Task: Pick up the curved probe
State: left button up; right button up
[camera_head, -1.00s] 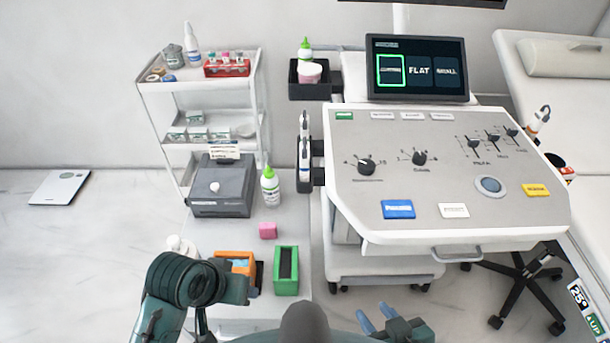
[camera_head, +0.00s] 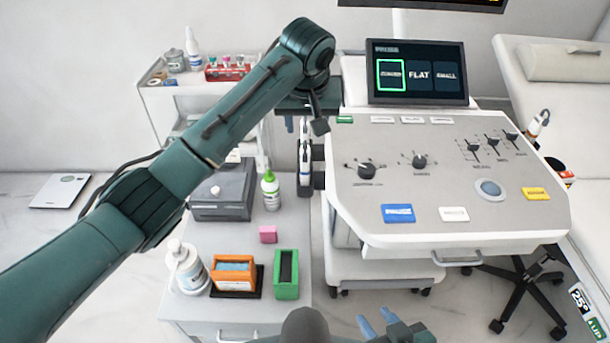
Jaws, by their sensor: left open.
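White and dark probes (camera_head: 304,155) stand in holders on the left side of the ultrasound console (camera_head: 345,215); I cannot tell which is the curved one. Another probe (camera_head: 538,122) sits at the console's right side. My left gripper (camera_head: 297,124) is beside the upper left holder, fingers pointing down. It is open, and its arm and wrist partly hide it. I cannot tell whether it touches a probe. My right gripper (camera_head: 373,314) is at the bottom edge, its blue fingers apart with nothing between them. The screen (camera_head: 418,72) has its leftmost button outlined in green.
A shelf cart (camera_head: 155,100) stands behind. A bed (camera_head: 560,90) is at right.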

aim_at(305, 145)
pick_arm(q)
jog(key=x, duration=0.7)
jog(key=shift+x, duration=2.85)
jog(key=shift+w+a+r, duration=0.15)
jog(key=c, duration=1)
